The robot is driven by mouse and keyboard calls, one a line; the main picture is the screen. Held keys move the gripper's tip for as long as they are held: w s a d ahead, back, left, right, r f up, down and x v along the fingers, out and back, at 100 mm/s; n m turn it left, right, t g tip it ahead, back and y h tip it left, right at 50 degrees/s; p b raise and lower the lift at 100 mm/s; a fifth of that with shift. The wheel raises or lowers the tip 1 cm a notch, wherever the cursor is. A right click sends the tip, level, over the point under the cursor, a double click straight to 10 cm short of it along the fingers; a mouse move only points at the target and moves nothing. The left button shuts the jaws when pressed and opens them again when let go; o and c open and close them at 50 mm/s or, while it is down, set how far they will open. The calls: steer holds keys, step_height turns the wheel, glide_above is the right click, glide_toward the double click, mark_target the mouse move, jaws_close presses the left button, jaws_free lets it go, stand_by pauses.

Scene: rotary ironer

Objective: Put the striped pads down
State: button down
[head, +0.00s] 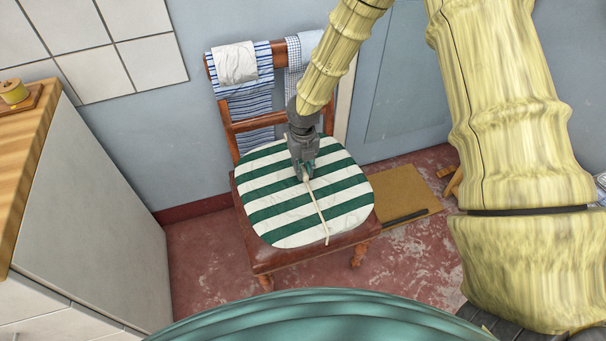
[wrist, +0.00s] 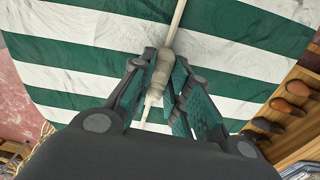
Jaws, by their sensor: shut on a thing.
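A green-and-white striped pad (head: 275,212) lies flat over the seat of a brown wooden chair (head: 262,258). I cannot tell whether it rests fully on the seat. It also fills much of the wrist view (wrist: 75,75). My gripper (head: 304,174) points down over the pad's middle. In the wrist view its fingers (wrist: 158,78) are shut on a cream stick-like piece (wrist: 171,35) with a thicker part between them. This piece runs across the pad to its front edge in the head view (head: 318,212). How it joins the pad is hidden.
Blue striped cloth (head: 250,100) and a white cloth (head: 236,62) hang on the chair back, beside a checked cloth (head: 293,65). A white cabinet (head: 90,200) stands left. A tan mat (head: 405,192) lies right of the chair. Red floor (head: 205,260) is clear between cabinet and chair.

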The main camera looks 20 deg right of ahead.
steer(key=shift+f, duration=1.7)
steer(key=c, duration=1.4)
jaws_free()
steer(key=shift+f, duration=0.1)
steer(key=shift+o, duration=0.2)
step_height(320, 180, up, 12)
steer(key=shift+r, duration=0.1)
